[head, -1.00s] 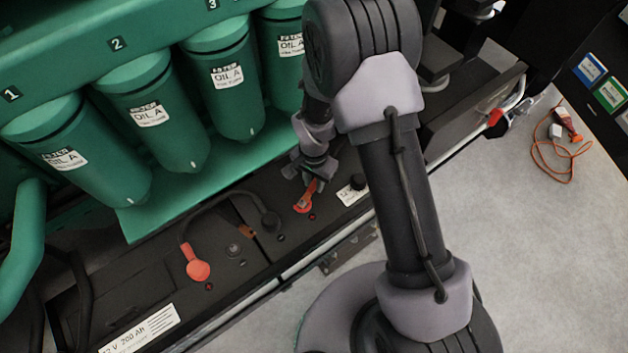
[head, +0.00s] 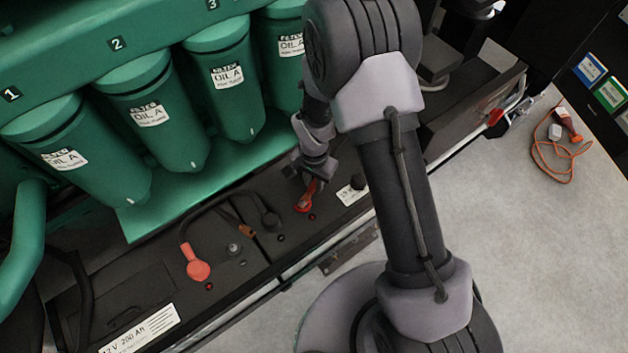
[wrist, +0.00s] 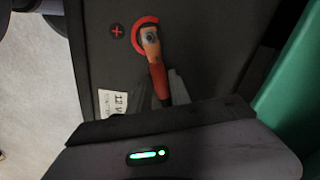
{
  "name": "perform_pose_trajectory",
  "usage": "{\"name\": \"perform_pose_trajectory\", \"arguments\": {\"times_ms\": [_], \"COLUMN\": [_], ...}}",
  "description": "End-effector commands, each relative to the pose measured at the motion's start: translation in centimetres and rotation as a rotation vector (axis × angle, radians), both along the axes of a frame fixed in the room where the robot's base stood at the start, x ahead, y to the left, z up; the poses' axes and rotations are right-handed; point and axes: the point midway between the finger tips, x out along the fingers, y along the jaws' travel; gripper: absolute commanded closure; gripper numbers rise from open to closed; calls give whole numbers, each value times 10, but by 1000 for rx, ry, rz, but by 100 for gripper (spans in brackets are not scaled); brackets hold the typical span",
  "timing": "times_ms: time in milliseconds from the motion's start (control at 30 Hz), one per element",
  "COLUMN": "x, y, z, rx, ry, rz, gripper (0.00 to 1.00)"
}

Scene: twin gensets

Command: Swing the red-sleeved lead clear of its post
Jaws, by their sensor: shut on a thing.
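The red-sleeved lead (wrist: 159,84) shows in the wrist view, with an orange-brown lug (wrist: 148,34) at its end. The lug lies over a red ring (wrist: 140,22) on the dark battery top, beside a red plus mark. A grey round spot shows in the lug; I cannot tell whether the lug is raised off the post. In the head view the lead's red end (head: 304,202) is just below my gripper (head: 308,184). My gripper also shows in the wrist view (wrist: 172,88), shut on the red sleeve. Its fingers are dark and partly hidden.
A red-capped cable (head: 197,268), an orange-brown lug (head: 247,231) and a bare grey stud (head: 234,248) are on the battery tops to the left. Green oil filters (head: 237,103) overhang behind. A pale rail (head: 290,272) runs along the front.

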Motion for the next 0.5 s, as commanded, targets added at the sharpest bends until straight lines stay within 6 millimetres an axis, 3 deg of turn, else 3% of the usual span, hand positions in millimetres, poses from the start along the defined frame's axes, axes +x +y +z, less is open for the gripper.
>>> {"name": "perform_pose_trajectory", "arguments": {"times_ms": [300,500], "x": [18,20], "y": [24,26], "z": [-2,0], "rx": [0,0], "ry": [0,0], "rz": [-108,-119], "gripper": [100,100]}}
